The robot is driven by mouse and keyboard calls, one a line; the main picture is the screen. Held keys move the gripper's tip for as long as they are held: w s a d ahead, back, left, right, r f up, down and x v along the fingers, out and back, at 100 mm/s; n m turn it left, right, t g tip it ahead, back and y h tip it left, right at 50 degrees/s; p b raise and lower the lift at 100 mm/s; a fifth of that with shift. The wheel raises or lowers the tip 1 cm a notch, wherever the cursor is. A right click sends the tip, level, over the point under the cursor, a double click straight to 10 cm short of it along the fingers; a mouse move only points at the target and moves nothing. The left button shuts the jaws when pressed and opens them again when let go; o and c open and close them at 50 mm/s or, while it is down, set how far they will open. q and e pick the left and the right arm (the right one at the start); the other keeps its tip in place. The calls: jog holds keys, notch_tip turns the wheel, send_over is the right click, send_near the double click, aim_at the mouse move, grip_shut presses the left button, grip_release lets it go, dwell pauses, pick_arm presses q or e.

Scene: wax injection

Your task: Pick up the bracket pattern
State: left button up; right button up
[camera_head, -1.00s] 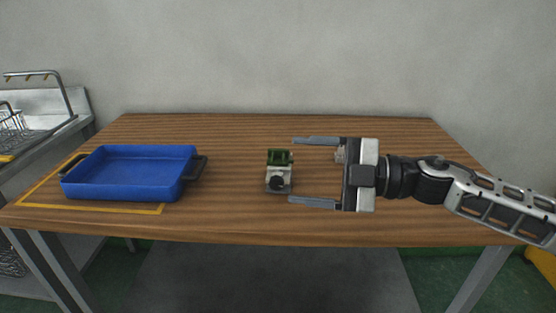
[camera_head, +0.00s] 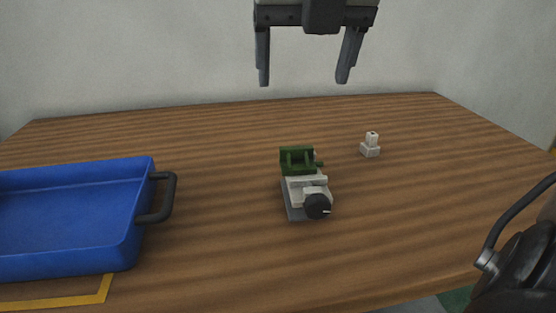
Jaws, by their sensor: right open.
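A green bracket-shaped piece (camera_head: 297,169), which looks like the bracket pattern, sits at the back end of a small grey-and-white fixture (camera_head: 306,188) near the middle of the table. A black knob (camera_head: 317,206) is on the fixture's front. My right gripper (camera_head: 303,82) is at the top of the view, fingers pointing down, open and empty. It appears apart from the green piece and above it in the picture. My left gripper is not in view.
A blue tray (camera_head: 130,228) with dark handles stands at the left by a yellow line on the wooden table (camera_head: 225,270). A small whitish stepped block (camera_head: 370,149) stands right of the fixture. Table around the fixture is clear.

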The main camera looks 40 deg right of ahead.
jog(key=b, duration=0.1)
send_over(296, 147)
jog(key=s+a, duration=0.2)
jog(key=s, duration=0.1)
jog(key=f, duration=0.8)
jog(key=shift+w+d, duration=0.15)
jog(key=shift+w, duration=0.05)
jog(key=x, duration=0.5)
jog(key=shift+w+d+f+b, duration=0.1)
jog(key=shift+w+d+b, duration=0.05)
jog(key=shift+b, duration=0.25)
jog(key=shift+w+f, duration=0.1)
jog(key=shift+f, duration=0.2)
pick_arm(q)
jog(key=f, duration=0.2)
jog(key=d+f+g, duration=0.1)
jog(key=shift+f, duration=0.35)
pick_arm(e)
jog(key=c, duration=1)
